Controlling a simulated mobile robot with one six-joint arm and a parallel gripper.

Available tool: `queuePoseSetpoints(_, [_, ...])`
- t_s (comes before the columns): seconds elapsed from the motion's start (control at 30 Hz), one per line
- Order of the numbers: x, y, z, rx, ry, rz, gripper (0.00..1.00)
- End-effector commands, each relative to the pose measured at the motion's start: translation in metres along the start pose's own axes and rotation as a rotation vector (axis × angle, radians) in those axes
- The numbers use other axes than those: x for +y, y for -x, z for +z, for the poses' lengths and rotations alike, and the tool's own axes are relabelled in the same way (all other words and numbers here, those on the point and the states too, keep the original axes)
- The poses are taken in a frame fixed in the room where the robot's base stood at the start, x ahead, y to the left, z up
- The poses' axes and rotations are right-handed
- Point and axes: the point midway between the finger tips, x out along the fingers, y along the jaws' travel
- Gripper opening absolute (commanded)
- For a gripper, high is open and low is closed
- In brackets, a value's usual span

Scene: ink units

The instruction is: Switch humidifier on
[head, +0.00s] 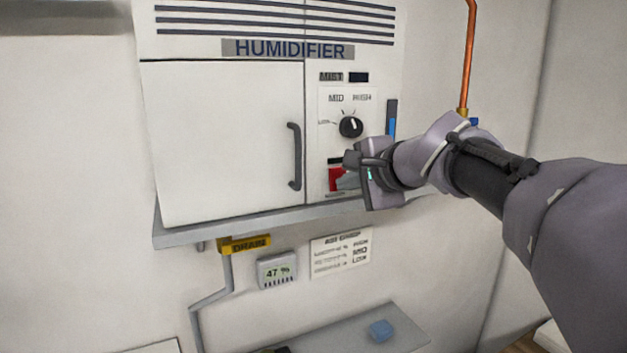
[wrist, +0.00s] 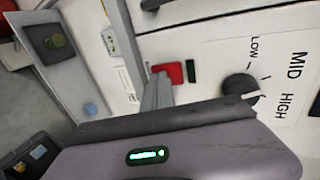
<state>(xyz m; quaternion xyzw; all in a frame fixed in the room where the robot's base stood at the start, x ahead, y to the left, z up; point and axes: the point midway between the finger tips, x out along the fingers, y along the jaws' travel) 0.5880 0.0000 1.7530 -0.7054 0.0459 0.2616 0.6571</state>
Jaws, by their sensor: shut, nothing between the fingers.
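The white humidifier (head: 225,140) is on the wall in the head view, with a closed door and a control panel on its right. A black dial (head: 350,127) on the panel has LOW, MID and HIGH marks; it also shows in the wrist view (wrist: 240,88). A red switch (head: 335,178) sits below the dial, partly hidden by my gripper; in the wrist view it shows as a red block (wrist: 170,72) beside a dark green spot. My gripper (head: 349,169) is shut and empty, in front of the red switch. I cannot tell whether it touches the switch.
A dark door handle (head: 294,156) stands out left of the panel. A grey ledge (head: 180,236) runs under the unit. A copper pipe (head: 467,60) rises at right.

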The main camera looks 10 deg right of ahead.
Motion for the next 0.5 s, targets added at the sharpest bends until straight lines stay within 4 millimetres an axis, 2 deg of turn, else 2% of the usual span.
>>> queuePoseSetpoints(0.3, [0.001,-0.001,0.0,0.0,0.0,-0.002,0.0])
queuePoseSetpoints(0.5, [0.014,-0.013,0.0,0.001,0.001,-0.073,0.0])
